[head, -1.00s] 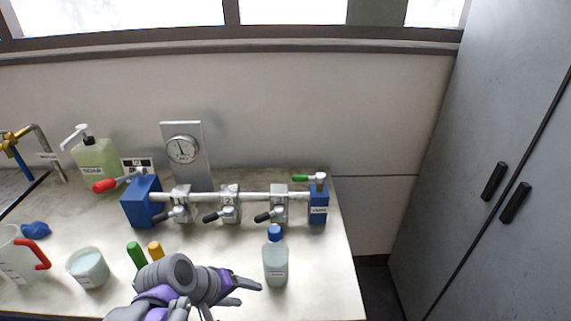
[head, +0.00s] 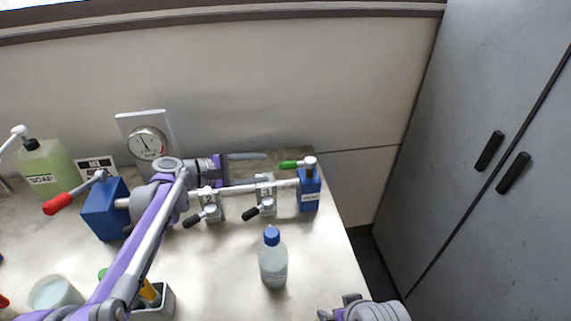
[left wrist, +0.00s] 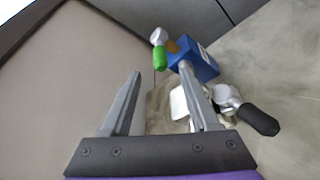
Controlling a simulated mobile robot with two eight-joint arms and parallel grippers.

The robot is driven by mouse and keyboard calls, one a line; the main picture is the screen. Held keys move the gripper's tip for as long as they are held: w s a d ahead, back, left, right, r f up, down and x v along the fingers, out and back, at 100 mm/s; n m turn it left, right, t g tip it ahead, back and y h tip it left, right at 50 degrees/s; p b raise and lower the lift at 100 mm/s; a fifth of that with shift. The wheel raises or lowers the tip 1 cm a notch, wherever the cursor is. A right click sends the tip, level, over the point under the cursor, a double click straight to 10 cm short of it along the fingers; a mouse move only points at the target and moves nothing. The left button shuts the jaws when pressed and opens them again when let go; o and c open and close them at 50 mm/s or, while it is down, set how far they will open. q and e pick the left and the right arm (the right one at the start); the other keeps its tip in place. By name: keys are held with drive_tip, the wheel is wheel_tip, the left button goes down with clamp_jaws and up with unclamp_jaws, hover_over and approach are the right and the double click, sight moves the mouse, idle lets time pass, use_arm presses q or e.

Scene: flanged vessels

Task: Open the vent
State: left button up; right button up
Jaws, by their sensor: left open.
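The vent is a blue block (head: 309,190) with a small label at the right end of the white pipe. Its green lever (head: 290,165) points left from the metal top. In the left wrist view the green lever (left wrist: 160,58) and blue block (left wrist: 197,66) lie ahead, beyond the fingertips. My left gripper (head: 250,167) is open and empty, left of the lever, pointing right along the pipe and apart from the lever. It also shows in the left wrist view (left wrist: 161,72), its right finger overlapping the pipe. A part of my right arm shows at the bottom edge; its jaw state is unclear.
Clamps with black handles (head: 264,208) sit along the pipe below my gripper. A blue-capped bottle (head: 273,262) stands in front. A larger blue block (head: 103,212) with a red lever (head: 57,204), a gauge (head: 147,142) and a soap bottle (head: 46,170) are left.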

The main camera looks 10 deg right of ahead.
sight(279, 166)
use_arm(q)
drive_tip(key=x, duration=0.9)
drive_tip(key=shift+w+d+p, duration=0.1)
drive_tip(key=shift+w+p, duration=0.05)
drive_tip(key=shift+p, duration=0.15)
drive_tip(key=shift+c, duration=0.4)
clamp_jaws()
idle(0.5)
